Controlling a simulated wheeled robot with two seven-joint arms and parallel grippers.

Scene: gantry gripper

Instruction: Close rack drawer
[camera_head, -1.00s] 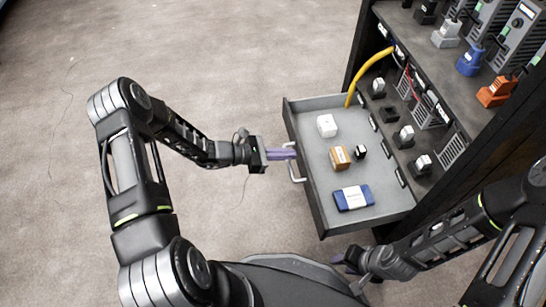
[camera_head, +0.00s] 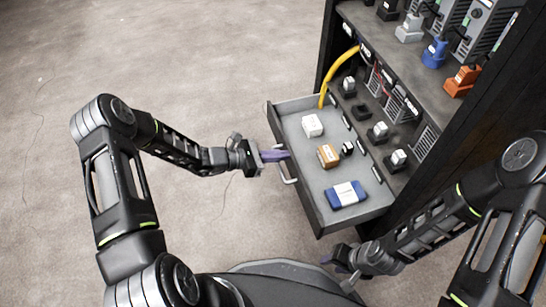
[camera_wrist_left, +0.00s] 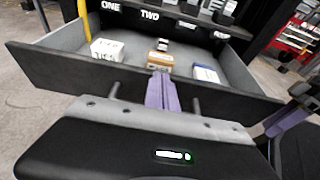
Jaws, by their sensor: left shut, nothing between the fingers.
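The rack drawer (camera_head: 318,183) is pulled out from the black rack (camera_head: 490,110), and its grey tray is exposed. It holds a white block (camera_head: 312,125), an orange-brown block (camera_head: 328,156), a small black-and-white piece and a blue-and-white box (camera_head: 346,194). The drawer's metal handle (camera_head: 287,172) is on its front panel. My left gripper (camera_head: 274,155) is shut and empty, with purple fingers at the drawer front beside the handle. In the left wrist view, the fingers (camera_wrist_left: 160,92) overlap the front panel (camera_wrist_left: 60,75) between the handle posts; contact is unclear. My right gripper (camera_head: 340,260) is low, near the drawer's near end, its jaws unclear.
A yellow cable (camera_head: 335,75) hangs from the rack at the drawer's far end. Several plugs and connectors stand on the rack shelves, including a blue one (camera_head: 435,52) and an orange one (camera_head: 462,80). The floor (camera_head: 190,60) left of the drawer is clear.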

